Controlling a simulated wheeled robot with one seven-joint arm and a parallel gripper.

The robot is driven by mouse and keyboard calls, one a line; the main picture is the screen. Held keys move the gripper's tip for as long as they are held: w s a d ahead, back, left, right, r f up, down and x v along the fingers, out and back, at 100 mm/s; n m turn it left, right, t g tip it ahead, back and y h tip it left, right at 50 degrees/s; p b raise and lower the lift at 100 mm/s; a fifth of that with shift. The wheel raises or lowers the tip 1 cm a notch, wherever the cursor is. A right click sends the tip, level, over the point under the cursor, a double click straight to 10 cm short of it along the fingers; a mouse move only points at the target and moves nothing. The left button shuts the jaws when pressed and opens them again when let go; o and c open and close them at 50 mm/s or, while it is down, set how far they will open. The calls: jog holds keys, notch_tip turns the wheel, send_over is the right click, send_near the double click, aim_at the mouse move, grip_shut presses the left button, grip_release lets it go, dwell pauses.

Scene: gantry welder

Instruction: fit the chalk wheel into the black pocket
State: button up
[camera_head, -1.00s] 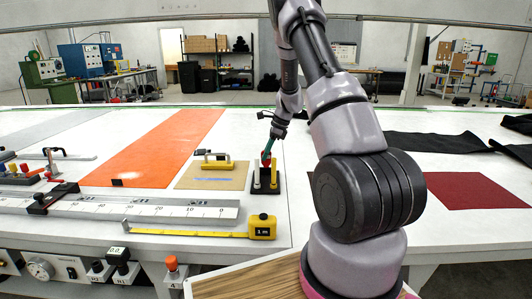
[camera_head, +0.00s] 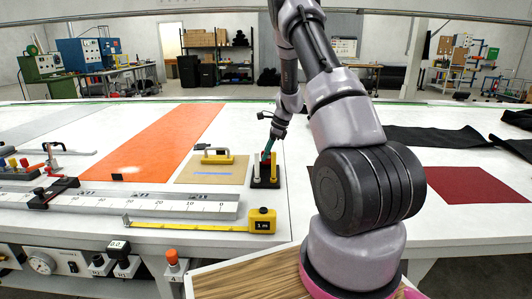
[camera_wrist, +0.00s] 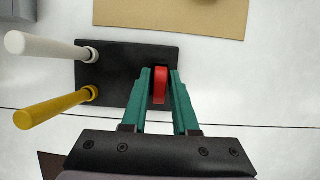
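The chalk wheel (camera_wrist: 160,86) is red and stands on edge between the green fingers of my gripper (camera_wrist: 160,76) in the wrist view. In the head view my gripper (camera_head: 267,156) points down over the black block (camera_head: 265,184). In the wrist view the wheel is over the right part of that block (camera_wrist: 120,72). The pocket is hidden by the wheel and fingers, so I cannot tell how deep the wheel sits.
A white stick (camera_wrist: 45,48) and a yellow stick (camera_wrist: 55,107) stand in the block's left side, beside my fingers. A tan board (camera_head: 184,175) with a yellow-handled tool (camera_head: 216,160) lies to the left. A yellow tape measure (camera_head: 262,220) lies in front.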

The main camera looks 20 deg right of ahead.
jog(key=shift+o, duration=1)
jog(key=v, duration=1.1)
jog(key=s+a+r+n+t, duration=0.1)
jog(key=s+a+r+n, duration=0.35)
jog(key=r, duration=0.65)
jog(key=s+a+r+n+t, duration=0.1)
jog(key=s+a+r+n, duration=0.25)
jog(key=s, duration=0.25)
jog(key=s+a+r+n+h, duration=0.1)
jog(key=s+a+r+n, duration=0.1)
jog(key=s+r, duration=0.35)
jog(key=s+a+r+n+t, duration=0.1)
jog(key=s+a+r+n, duration=0.25)
jog(key=s, duration=0.25)
jog(key=s+a+n+t+h, duration=0.1)
jog(key=s+n, duration=0.4)
jog(key=s, duration=0.6)
jog(key=shift+r+t, duration=0.5)
jog(key=shift+t, duration=0.2)
jog(key=shift+w, duration=0.1)
